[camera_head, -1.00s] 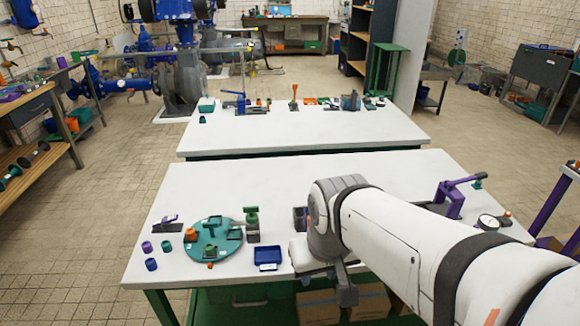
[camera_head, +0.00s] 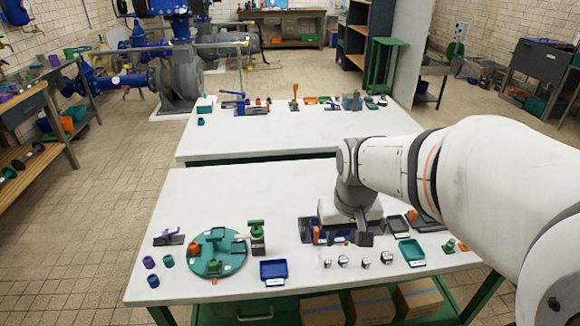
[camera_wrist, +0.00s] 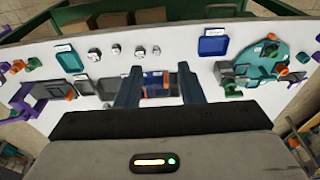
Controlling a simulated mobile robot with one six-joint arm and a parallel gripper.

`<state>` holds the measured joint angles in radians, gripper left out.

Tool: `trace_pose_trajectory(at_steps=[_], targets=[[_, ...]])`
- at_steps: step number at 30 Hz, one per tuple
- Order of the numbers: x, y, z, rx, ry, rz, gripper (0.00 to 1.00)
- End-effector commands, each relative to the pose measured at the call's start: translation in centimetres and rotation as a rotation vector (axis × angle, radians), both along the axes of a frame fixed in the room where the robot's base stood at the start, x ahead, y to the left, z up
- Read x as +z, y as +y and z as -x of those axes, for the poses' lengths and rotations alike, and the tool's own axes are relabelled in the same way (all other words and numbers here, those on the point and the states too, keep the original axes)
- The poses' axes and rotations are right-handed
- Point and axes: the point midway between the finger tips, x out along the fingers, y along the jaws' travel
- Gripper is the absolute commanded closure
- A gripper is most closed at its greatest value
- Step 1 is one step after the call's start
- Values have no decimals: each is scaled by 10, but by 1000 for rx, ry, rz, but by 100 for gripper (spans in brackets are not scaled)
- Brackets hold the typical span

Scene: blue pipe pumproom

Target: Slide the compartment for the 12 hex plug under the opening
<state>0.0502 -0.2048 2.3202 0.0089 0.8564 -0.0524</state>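Several small metallic plugs (camera_head: 343,261) stand in a row near the front of the table, and they also show in the wrist view (camera_wrist: 116,50). I cannot tell which is the 12 hex plug. A low fixture with blue and orange parts (camera_head: 318,236) sits behind the plugs, partly hidden by my wrist; it shows between my fingers in the wrist view (camera_wrist: 155,86). Its compartments and opening cannot be made out. My gripper (camera_wrist: 159,85) is open, its two dark fingers apart over the fixture with nothing visibly held. Contact cannot be judged.
A blue tray (camera_head: 273,270) and a teal tray (camera_head: 411,252) lie on either side of the plugs. A teal turntable (camera_head: 217,256) with several parts stands at the left, beside a green-topped device (camera_head: 257,238). The table's rear left is clear.

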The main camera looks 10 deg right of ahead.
Motion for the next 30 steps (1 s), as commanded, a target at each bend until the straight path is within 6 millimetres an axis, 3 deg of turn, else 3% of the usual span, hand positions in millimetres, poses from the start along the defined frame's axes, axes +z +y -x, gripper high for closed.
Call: trace_pose_trajectory(at_steps=[1,7,15,21,30], targets=[[5,1,-21,2,22,0,65],[-10,2,-95,3,77,-1,65],[-61,4,-171,3,143,-1,65],[-90,4,-196,3,166,-1,65],[-123,5,-200,3,174,-1,65]])
